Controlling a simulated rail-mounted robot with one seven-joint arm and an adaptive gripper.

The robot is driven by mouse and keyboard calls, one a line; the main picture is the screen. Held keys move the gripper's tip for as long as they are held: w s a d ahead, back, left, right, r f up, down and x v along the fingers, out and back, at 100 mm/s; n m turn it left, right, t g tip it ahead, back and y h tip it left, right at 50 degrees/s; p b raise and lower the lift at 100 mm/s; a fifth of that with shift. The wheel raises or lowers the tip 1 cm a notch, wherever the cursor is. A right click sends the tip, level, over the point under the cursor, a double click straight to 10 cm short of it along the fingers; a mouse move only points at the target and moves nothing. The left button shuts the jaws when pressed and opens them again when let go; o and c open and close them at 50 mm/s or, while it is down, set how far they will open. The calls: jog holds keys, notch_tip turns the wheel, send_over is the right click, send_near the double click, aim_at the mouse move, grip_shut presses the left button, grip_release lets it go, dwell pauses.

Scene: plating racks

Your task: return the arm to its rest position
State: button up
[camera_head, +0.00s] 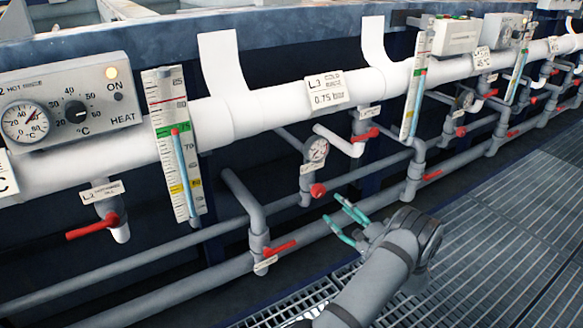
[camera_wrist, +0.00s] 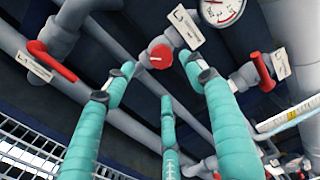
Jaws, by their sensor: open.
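My gripper (camera_head: 338,211) has teal fingers and is in the lower middle of the head view, in front of the pipework and above the grated floor. Its fingers are spread and nothing is between them. In the wrist view my gripper (camera_wrist: 158,72) shows three separate teal fingers pointing at the pipes. A round red knob (camera_wrist: 160,56) lies just beyond the fingertips in that view; it also shows in the head view (camera_head: 317,190), below a dial gauge (camera_head: 318,149). The fingers appear apart from the knob; the exact distance cannot be told.
Grey pipes with red lever handles (camera_head: 281,248) run along the rack. A white main pipe (camera_head: 270,115) carries gauge strips (camera_head: 178,150) and a heater box (camera_head: 70,95). A metal grating floor (camera_head: 500,220) is open at right. In the wrist view, a red lever (camera_wrist: 52,62) is at left.

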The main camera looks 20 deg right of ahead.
aim_at(320, 193)
jog(key=x, duration=1.1)
jog(key=shift+w, duration=0.3)
jog(key=shift+s, duration=0.15)
